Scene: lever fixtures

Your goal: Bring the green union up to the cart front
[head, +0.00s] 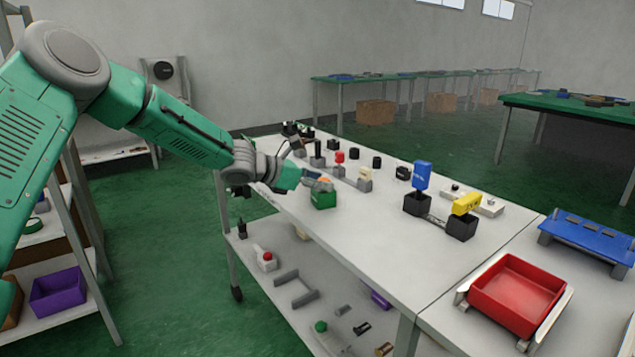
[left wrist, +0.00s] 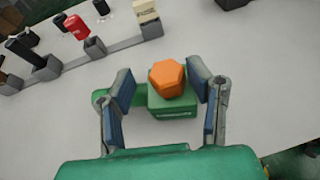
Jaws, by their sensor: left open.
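A green block (head: 323,200) with an orange faceted top stands on the white cart top (head: 390,240), near its left edge; it is the likeliest match for the green union. In the left wrist view the green block (left wrist: 172,104) carries the orange piece (left wrist: 169,77) between my fingers. My left gripper (head: 313,182) is open, its blue-padded fingers on either side of the block with gaps showing. The wrist view also shows my left gripper (left wrist: 160,88). A green rounded part extends left of the block, partly behind a finger. My right gripper is not in view.
Lever fixtures with red (head: 340,157), cream (head: 365,175), blue (head: 422,176) and yellow (head: 466,204) tops stand along the cart's far side. A red tray (head: 515,292) is at right front. The near middle of the cart top is clear.

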